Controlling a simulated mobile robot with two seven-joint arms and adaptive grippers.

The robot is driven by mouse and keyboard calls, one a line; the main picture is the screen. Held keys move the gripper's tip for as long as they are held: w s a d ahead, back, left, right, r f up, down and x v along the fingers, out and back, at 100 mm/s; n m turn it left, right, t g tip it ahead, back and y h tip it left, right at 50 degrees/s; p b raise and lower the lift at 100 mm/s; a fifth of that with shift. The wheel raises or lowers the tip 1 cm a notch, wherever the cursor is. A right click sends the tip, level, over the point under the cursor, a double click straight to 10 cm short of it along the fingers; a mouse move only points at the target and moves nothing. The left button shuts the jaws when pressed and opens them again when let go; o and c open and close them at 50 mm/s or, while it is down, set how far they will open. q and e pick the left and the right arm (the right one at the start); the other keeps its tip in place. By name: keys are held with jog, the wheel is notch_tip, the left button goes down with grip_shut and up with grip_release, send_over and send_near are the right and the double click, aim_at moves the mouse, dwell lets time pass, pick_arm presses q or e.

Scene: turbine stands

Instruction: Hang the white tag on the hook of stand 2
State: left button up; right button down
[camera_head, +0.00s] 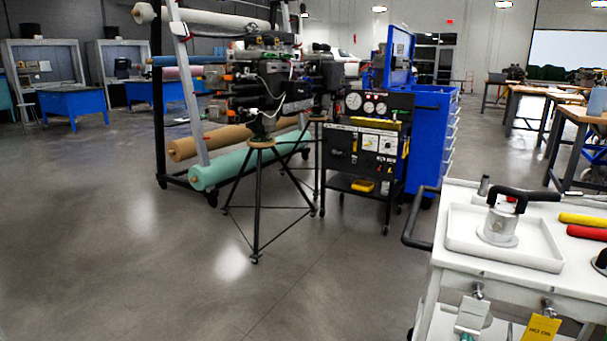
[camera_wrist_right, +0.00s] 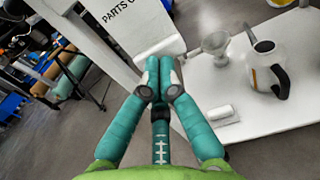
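A white tag (camera_head: 472,315) hangs at the front of the white cart at the lower right of the head view, under a metal hook (camera_head: 477,292). A yellow tag with print (camera_head: 540,328) hangs beside it from another hook. My right gripper (camera_wrist_right: 157,64) shows in the right wrist view. Its teal fingers are together. A pale piece (camera_wrist_right: 162,47) lies right at the fingertips; I cannot tell whether they touch it. A dark machine (camera_head: 268,90) sits on a tripod stand (camera_head: 258,200); no stand number is readable.
The white cart bears a tray (camera_head: 470,236) with a black-handled metal canister (camera_head: 498,228). A blue tool cabinet (camera_head: 428,140) and fabric rolls (camera_head: 240,170) stand farther back. The floor at left is clear. The wrist view shows a funnel (camera_wrist_right: 216,44) and jug (camera_wrist_right: 268,70).

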jog(key=shift+s+d+r, duration=0.1)
jog(key=shift+d, duration=0.05)
jog(key=c, duration=1.3)
grip_release()
jog(key=shift+p+v, duration=0.85)
jog(key=shift+v, duration=2.65)
